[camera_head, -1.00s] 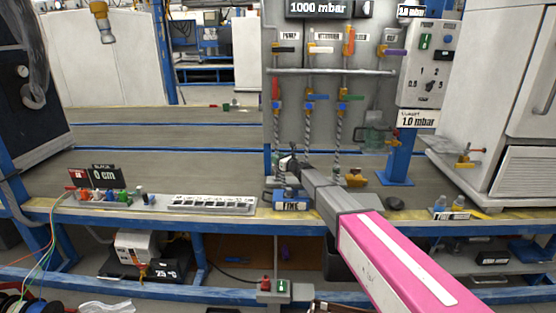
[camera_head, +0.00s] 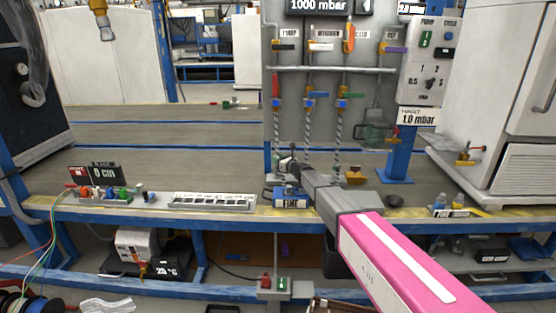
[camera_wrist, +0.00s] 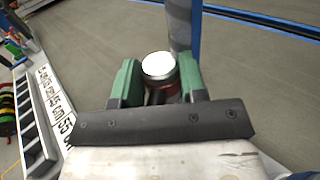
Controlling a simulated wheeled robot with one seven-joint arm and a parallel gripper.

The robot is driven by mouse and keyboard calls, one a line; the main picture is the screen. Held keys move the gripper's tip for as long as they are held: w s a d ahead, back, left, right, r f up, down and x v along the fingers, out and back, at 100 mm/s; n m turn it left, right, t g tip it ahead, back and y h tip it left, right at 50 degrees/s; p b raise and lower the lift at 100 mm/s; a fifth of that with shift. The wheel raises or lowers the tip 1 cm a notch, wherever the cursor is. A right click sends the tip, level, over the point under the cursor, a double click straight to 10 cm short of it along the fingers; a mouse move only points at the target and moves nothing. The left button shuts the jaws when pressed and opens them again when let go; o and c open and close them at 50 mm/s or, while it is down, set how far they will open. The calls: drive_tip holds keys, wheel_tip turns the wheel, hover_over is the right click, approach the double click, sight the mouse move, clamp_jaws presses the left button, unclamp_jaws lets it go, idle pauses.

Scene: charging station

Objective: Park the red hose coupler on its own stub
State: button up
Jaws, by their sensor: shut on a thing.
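My gripper (camera_wrist: 158,85) has green fingers and is shut on a short round piece with a pale top and a dark red band, which I take to be the red hose coupler (camera_wrist: 165,88). In the head view my gripper (camera_head: 287,163) is at the bench front, by the foot of the grey panel; the held piece is too small to make out there. The panel (camera_head: 300,55) carries red, blue and green handled valves with braided hoses (camera_head: 309,128) below. I cannot tell which part is the red coupler's own stub.
A grey post (camera_wrist: 180,25) stands just beyond the held piece in the wrist view. A numbered rail (camera_head: 213,201) and a blue labelled block (camera_head: 290,199) lie along the bench's front edge. A blue stand (camera_head: 397,160) is right of the panel. The bench left of the panel is mostly clear.

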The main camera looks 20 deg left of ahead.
drive_tip(key=shift+f, duration=1.6)
drive_tip(key=o, duration=1.1)
drive_tip(key=shift+r, duration=0.55)
wheel_tip(320, 180, up, 3)
drive_tip(key=shift+r, duration=0.1)
drive_tip(key=s+a+r, duration=0.1)
drive_tip(key=s+r, duration=0.1)
drive_tip(key=s, duration=0.1)
drive_tip(key=s+a+r, duration=0.2)
drive_tip(key=s, duration=0.2)
drive_tip(key=s+a+r, duration=0.2)
drive_tip(key=s, duration=0.1)
drive_tip(key=shift+s+a+r, duration=0.15)
drive_tip(key=shift+a+r, duration=0.05)
drive_tip(key=shift+r, duration=0.1)
